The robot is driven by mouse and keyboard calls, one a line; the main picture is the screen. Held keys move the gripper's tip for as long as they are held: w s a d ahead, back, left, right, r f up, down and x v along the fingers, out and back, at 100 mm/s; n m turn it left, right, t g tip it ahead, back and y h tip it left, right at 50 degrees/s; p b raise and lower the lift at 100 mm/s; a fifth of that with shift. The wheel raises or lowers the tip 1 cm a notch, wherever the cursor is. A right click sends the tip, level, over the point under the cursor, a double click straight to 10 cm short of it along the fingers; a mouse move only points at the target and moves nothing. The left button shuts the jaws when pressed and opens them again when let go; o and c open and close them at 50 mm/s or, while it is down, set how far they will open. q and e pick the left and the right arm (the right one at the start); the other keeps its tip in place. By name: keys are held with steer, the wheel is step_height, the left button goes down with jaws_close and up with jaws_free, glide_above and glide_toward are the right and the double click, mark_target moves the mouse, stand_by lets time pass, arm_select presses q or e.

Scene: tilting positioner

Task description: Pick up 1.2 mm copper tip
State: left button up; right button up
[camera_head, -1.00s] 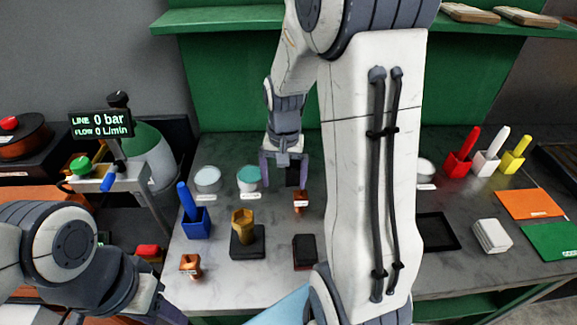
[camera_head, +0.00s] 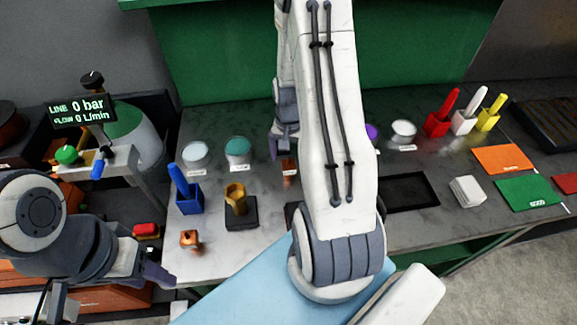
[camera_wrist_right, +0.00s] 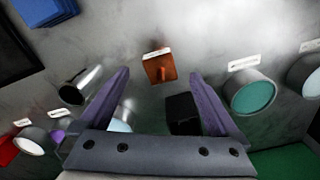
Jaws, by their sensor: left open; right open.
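A small copper-coloured block with a short peg (camera_wrist_right: 165,73) stands on the bench in the right wrist view, with a white label too small to read. It also shows in the head view (camera_head: 289,167), partly beside my right arm. My right gripper (camera_wrist_right: 160,100) is open and empty, its two purple fingers spread with the block beyond and between them. In the head view the right gripper (camera_head: 284,148) is partly hidden by the arm. A second copper block (camera_head: 190,239) stands at the front left. I cannot tell which is 1.2 mm. My left gripper (camera_head: 158,275) is open beside the bench.
A teal jar (camera_wrist_right: 252,93) and a black block (camera_wrist_right: 183,112) are near the right gripper. A blue holder (camera_head: 190,199) and a brass piece on a dark base (camera_head: 241,212) stand on the left. A black tray (camera_head: 411,192) lies right of my arm.

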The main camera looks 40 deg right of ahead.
steer(key=shift+f, duration=0.75)
jaws_close()
steer(key=shift+r, duration=0.1)
